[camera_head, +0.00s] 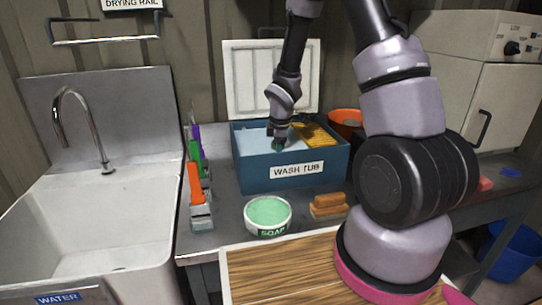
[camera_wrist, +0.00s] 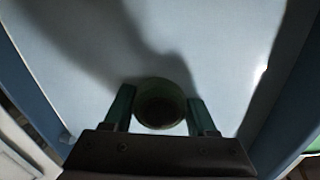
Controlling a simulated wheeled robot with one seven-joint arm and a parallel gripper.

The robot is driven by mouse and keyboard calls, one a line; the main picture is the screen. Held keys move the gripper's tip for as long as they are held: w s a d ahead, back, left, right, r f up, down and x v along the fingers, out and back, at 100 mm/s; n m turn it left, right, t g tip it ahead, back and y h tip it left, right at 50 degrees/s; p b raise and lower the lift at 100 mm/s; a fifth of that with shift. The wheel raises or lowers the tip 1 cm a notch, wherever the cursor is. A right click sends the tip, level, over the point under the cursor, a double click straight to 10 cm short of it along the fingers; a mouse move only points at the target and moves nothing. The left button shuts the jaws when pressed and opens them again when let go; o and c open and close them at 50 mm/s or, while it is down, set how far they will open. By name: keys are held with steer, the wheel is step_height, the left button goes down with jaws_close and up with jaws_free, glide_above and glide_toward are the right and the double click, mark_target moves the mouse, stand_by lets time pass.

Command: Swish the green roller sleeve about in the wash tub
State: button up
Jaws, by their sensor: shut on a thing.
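The wash tub (camera_head: 248,177) is a blue open box with a "WASH TUB" label, standing on the grey bench. Pale blue-grey liquid fills its left part. My gripper (camera_head: 279,142) points down into the tub. It is shut on the green roller sleeve (camera_head: 278,148), of which only a small dark green part shows in the head view. In the wrist view the sleeve (camera_wrist: 160,98) shows end-on as a dark green ring between the two fingers (camera_wrist: 160,112), with the pale surface around it. How deep the sleeve sits is hard to tell.
A yellow ribbed grid (camera_head: 318,134) sits in the tub's right part. A white panel (camera_head: 246,75) stands behind. A soap bowl (camera_head: 268,212), a brown brush (camera_head: 329,204) and a rack of coloured handles (camera_head: 195,182) stand near. A sink (camera_head: 100,225) is left, an orange bucket (camera_head: 343,117) right.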

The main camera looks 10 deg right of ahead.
steer(key=shift+a, duration=2.2)
steer(key=shift+r, duration=0.1)
steer(key=w+r+v, duration=0.1)
steer(key=w+v, duration=0.2)
steer(key=v, duration=1.1)
steer(key=shift+w, duration=0.2)
steer(key=v, duration=0.2)
steer(key=w+v, duration=0.1)
steer(key=v, duration=0.1)
stand_by(0.7)
